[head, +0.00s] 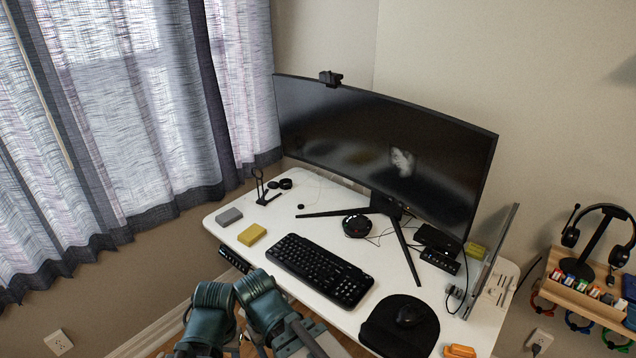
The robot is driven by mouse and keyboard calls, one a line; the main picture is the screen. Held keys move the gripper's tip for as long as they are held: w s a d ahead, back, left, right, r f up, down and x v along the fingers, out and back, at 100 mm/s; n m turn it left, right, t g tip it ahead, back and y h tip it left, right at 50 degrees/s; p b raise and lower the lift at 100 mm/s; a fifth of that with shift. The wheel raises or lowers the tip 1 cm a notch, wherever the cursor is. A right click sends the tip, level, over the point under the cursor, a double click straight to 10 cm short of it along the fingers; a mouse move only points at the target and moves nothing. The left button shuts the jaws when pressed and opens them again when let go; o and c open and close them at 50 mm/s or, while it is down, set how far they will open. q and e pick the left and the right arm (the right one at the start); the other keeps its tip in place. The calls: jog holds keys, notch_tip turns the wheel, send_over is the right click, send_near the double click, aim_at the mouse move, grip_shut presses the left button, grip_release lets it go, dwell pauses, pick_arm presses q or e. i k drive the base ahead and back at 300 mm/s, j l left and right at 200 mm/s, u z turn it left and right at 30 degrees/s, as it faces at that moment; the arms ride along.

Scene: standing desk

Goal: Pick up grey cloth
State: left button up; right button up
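A small grey folded piece (229,217), which looks like the grey cloth, lies flat near the left end of the white desk (330,215). A yellow block-like piece (251,234) lies just to its right and nearer to me, a small gap apart. My two teal arms show at the bottom edge of the head view, in front of the desk, well below the grey piece. I cannot make out either gripper's fingers in this view. Nothing touches the grey piece.
A black keyboard (319,270) lies right of the yellow piece. A black stand (264,190) is behind the grey piece. A large curved monitor (370,140) stands at the back. A mouse (410,315) on a dark pad and an orange item (459,351) are at right.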

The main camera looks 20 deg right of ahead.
aim_at(225, 217)
jog(key=i+j, duration=0.2)
jog(key=i, duration=0.25)
jog(key=i+j, duration=0.2)
jog(key=i, duration=0.25)
jog(key=i+j, duration=0.15)
jog(key=i, duration=0.3)
jog(key=i+j+z, duration=0.1)
jog(key=i, duration=0.35)
jog(key=j, duration=0.1)
